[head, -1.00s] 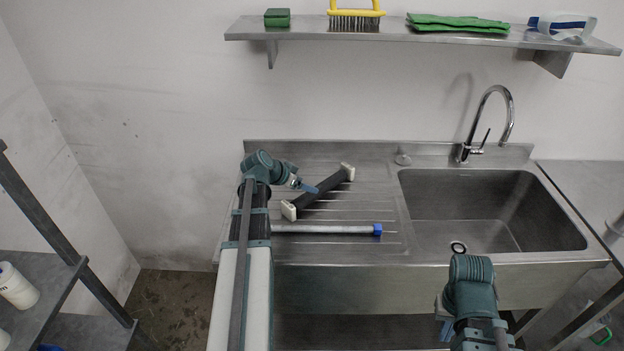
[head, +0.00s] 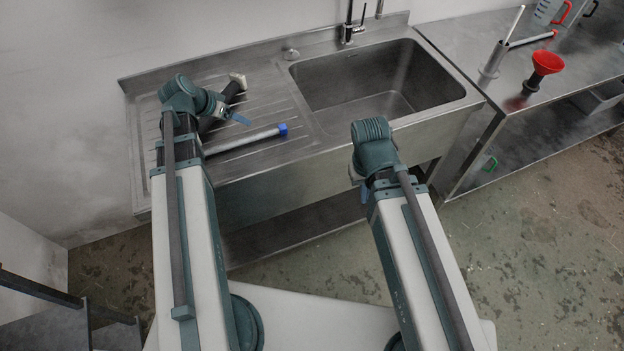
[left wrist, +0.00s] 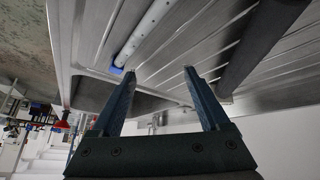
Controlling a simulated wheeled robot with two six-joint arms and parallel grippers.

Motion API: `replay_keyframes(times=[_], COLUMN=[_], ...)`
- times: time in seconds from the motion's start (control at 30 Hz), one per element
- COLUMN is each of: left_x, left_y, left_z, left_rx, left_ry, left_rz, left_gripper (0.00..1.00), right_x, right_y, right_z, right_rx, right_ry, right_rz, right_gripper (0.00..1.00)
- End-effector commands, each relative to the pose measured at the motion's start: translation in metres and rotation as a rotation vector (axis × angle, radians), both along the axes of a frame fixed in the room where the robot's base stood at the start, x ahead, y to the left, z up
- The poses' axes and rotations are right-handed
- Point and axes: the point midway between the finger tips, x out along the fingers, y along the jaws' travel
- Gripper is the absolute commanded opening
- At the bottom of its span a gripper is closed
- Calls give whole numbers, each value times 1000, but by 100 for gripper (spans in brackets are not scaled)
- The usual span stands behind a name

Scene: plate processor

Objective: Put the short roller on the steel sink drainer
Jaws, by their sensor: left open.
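The steel sink drainer (head: 144,107) is the ribbed part left of the basin. On it lie a dark roller with cream ends (head: 237,84), partly hidden behind my left arm, and a thinner grey tube with a blue end (head: 245,140). I cannot tell which is the short roller. My left gripper (head: 240,118) is over the drainer between them. The left wrist view shows its jaws (left wrist: 159,76) open and empty, with the grey tube (left wrist: 150,32) and dark roller (left wrist: 262,42) beyond. My right gripper (head: 362,190) is in front of the sink, mostly hidden by its wrist.
The sink basin (head: 375,85) is right of the drainer, with a tap (head: 350,28) behind. A steel counter (head: 478,28) on the right holds a red funnel (head: 547,63), a red-ended tube (head: 530,40) and jugs. Open floor (head: 540,235) lies right of my right arm.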

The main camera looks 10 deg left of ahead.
Motion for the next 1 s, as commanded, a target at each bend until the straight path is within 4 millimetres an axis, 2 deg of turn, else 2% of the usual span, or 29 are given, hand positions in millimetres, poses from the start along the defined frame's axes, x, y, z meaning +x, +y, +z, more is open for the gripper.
replay_keyframes(times=[0.03,0.1,0.2,0.3,0.4,0.53,0.7,1.0], left_x=[-10,-23,-49,-79,-109,-142,-166,-172], left_y=[-43,-87,-142,-188,-222,-250,-267,-270], left_z=[-7,-15,-25,-33,-37,-38,-37,-37], left_rx=[2,17,57,120,198,294,374,399], left_ry=[65,154,273,377,457,517,547,553], left_rz=[-39,-63,-86,-92,-84,-58,-25,-9], left_gripper=[79,79,79,79,79,79,79,79], right_x=[0,0,0,0,0,0,0,0], right_y=[0,0,0,0,0,0,0,0], right_z=[0,0,0,0,0,0,0,0], right_rx=[0,0,0,0,0,0,0,0], right_ry=[0,0,0,0,0,0,0,0], right_rz=[0,0,0,0,0,0,0,0], right_gripper=[0,0,0,0,0,0,0,0])
